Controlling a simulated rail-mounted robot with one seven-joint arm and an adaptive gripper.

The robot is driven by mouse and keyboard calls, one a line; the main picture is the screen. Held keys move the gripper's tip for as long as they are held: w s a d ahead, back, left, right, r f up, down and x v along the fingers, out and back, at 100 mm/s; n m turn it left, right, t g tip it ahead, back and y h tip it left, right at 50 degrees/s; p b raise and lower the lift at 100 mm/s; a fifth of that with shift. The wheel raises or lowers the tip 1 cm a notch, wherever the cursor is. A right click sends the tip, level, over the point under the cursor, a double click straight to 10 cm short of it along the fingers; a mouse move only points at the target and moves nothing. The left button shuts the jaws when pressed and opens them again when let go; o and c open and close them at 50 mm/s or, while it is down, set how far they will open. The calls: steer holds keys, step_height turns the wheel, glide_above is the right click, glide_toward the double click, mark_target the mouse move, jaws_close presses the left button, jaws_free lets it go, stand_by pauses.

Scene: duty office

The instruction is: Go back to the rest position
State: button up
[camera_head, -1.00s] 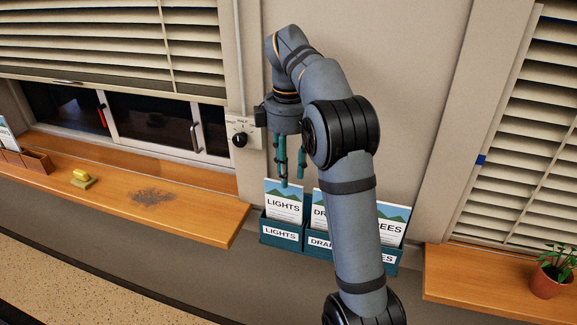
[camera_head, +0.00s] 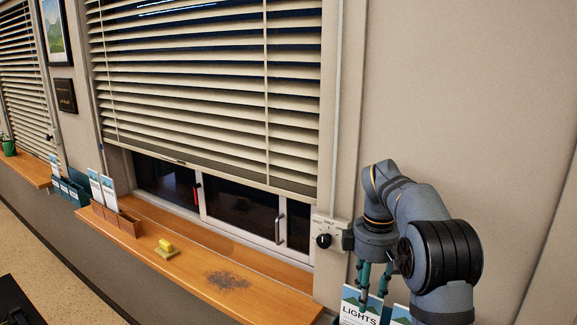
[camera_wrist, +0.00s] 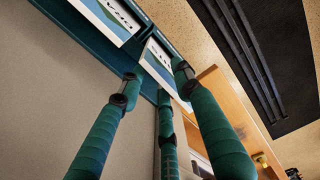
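My gripper (camera_head: 373,293) hangs at the lower right of the head view, fingers pointing down. Its teal fingers are spread apart with nothing between them. It is close to the wall, just above or in front of the LIGHTS leaflet (camera_head: 357,309). In the wrist view the separated fingers of my gripper (camera_wrist: 157,82) reach up toward leaflets in a teal rack (camera_wrist: 75,22). I cannot tell whether a finger touches a leaflet. My arm's forearm and the rack's lower part are cut off by the head view's bottom edge.
A wall switch box with a black knob (camera_head: 323,240) is left of my gripper. Blinds (camera_head: 200,90) hang above a window. The wall at right is bare.

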mark_target(365, 316)
step_height(365, 316, down, 7)
step_height(365, 316, up, 4)
steer(key=p, duration=0.2)
steer(key=shift+f+p, duration=0.2)
steer(key=shift+p, duration=0.15)
steer(key=shift+f, duration=0.1)
